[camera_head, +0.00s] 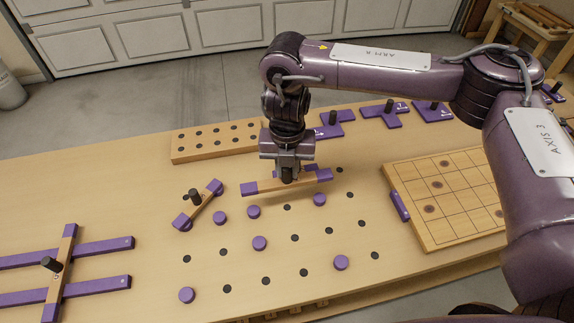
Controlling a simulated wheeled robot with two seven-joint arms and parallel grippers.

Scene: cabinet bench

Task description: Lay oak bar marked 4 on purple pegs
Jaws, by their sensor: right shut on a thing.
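My right gripper (288,173) is shut on the dark knob of an oak bar with purple ends (308,180). The bar lies level across the gripper, near the back of a field of purple pegs and dark holes. Its number is not readable. Purple pegs show in front of it, such as one (253,212) below its left end and one (319,200) below its right end. More pegs stand nearer, one in the middle (260,243), one at the right (340,263) and one at the front left (187,295). My left gripper is not in view.
Another oak bar with purple ends (207,204) lies left of the field. A cross-shaped purple and oak frame (68,250) is at far left. A drilled board (214,141) is behind. A gridded board (440,200) and purple shapes (380,113) are at right.

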